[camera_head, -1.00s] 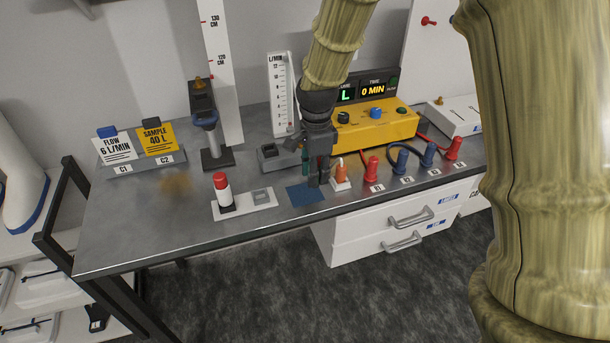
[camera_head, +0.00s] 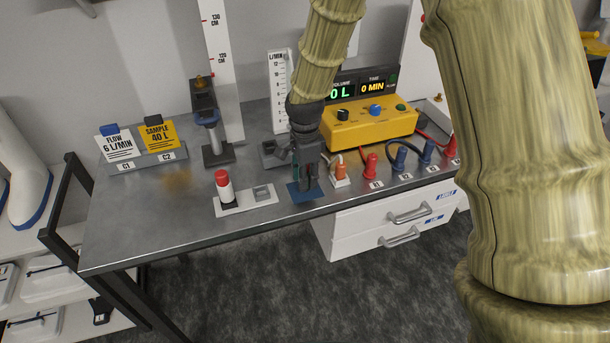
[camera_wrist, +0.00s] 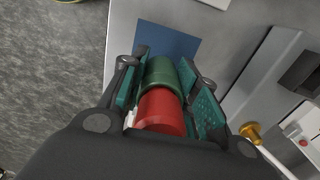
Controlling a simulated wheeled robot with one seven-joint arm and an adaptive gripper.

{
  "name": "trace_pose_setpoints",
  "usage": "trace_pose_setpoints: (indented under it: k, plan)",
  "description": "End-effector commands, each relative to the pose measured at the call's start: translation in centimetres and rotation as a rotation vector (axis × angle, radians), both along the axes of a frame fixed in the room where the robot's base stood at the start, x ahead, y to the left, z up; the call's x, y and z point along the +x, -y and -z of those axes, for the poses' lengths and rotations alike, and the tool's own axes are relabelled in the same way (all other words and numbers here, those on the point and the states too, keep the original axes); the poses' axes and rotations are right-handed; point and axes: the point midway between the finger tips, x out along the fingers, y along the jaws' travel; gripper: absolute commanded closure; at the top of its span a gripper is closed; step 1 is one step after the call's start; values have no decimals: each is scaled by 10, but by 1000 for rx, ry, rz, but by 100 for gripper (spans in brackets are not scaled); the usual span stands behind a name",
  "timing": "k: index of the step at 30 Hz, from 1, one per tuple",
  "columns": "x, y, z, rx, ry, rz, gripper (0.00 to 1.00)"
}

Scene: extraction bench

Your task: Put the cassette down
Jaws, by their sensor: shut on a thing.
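The cassette (camera_wrist: 163,95), a short cylinder with a red part and a green part, sits between the teal pads of my gripper (camera_wrist: 167,82) in the wrist view. The fingers are shut on it. In the head view my gripper (camera_head: 307,188) points down, low over the blue square (camera_head: 296,197) on the bench, and mostly hides the cassette. The blue square also shows in the wrist view (camera_wrist: 170,38), just beyond the cassette's green end. I cannot tell whether the cassette touches the square.
Left of the square is a white plate (camera_head: 242,208) with a red-and-white cylinder (camera_head: 224,187). Just right stand an orange piece (camera_head: 340,171) and red and blue posts (camera_head: 370,165). A yellow box (camera_head: 372,122) stands behind. The bench (camera_head: 130,225) is clear at left front.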

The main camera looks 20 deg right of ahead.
Motion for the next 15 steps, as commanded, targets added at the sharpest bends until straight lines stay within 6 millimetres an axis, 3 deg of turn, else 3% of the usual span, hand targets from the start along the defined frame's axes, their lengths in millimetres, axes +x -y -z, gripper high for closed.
trace_pose_setpoints:
  k: [4,5,8,15]
  plan:
    - [0,0,3,0,0,0,100]
    - [0,0,3,0,0,0,66]
    - [0,0,3,0,0,0,48]
    - [0,0,3,0,0,0,48]
